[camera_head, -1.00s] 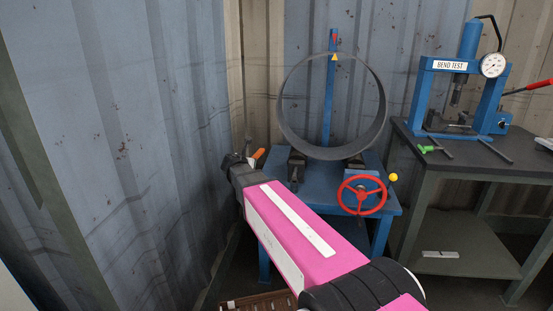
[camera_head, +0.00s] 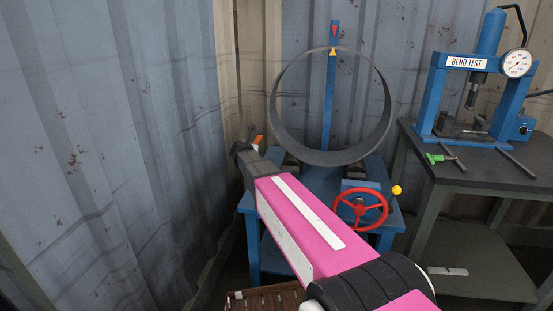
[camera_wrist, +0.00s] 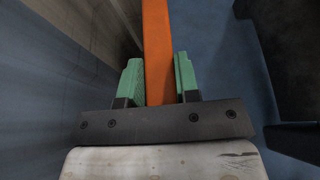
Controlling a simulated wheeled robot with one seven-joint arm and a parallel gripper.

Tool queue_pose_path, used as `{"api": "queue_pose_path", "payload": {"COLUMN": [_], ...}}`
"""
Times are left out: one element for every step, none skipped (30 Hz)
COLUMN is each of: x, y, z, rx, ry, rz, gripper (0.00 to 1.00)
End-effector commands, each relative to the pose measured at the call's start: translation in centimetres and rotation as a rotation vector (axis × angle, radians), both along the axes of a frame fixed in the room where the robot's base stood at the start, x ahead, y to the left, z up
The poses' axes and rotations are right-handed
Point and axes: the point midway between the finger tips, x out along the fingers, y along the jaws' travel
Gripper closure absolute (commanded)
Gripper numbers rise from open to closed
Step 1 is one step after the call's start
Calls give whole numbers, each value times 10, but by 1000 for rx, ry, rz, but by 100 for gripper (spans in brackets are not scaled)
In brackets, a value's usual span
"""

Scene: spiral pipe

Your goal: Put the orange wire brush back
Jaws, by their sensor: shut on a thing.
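The orange wire brush (camera_wrist: 157,45) is between the green finger pads of my gripper (camera_wrist: 160,80) in the wrist view, and my gripper is shut on it. Only an orange stretch of the brush shows there; its far end runs out of the top of the picture. In the head view a small orange bit of the brush (camera_head: 258,140) shows beside my gripper (camera_head: 247,140), at the left back of the blue stand. I cannot tell from the head view whether the brush touches anything else.
A large grey pipe ring (camera_head: 276,118) stands on the blue stand (camera_head: 318,182), with a red handwheel (camera_head: 360,227) in front. A corrugated wall (camera_head: 110,130) is close on the left. A dark table (camera_head: 480,165) with a bend test press (camera_head: 430,100) stands at the right. A brown slatted crate (camera_head: 262,298) is low in front.

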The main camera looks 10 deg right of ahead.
Motion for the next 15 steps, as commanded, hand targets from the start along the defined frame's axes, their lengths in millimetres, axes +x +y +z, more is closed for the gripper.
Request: {"api": "queue_pose_path", "payload": {"x": [2,4,8,11,15,20,24,28,32,36,40,45,48,52,56], "y": [-2,-5,-8,-12,-16,-23,-28,-32,-39,-43,-48,-55,-59,-63,-69], "z": [-2,-3,-6,-9,-13,-18,-22,-25,-30,-33,-37,-42,-45,-49,-53], "rx": [0,0,0,0,-1,-1,-1,-1,-1,-1,-1,-1,-1,0,0], "ry": [0,0,0,0,0,1,1,1,1,1,0,1,1,1,1], "rz": [-1,-1,-1,-1,-2,-3,-3,-3,-3,-3,-2,-3,-3,-2,-2], "gripper": [100,100,100,100,100,100,100,100,100,100,100,100,100,100,100]}}
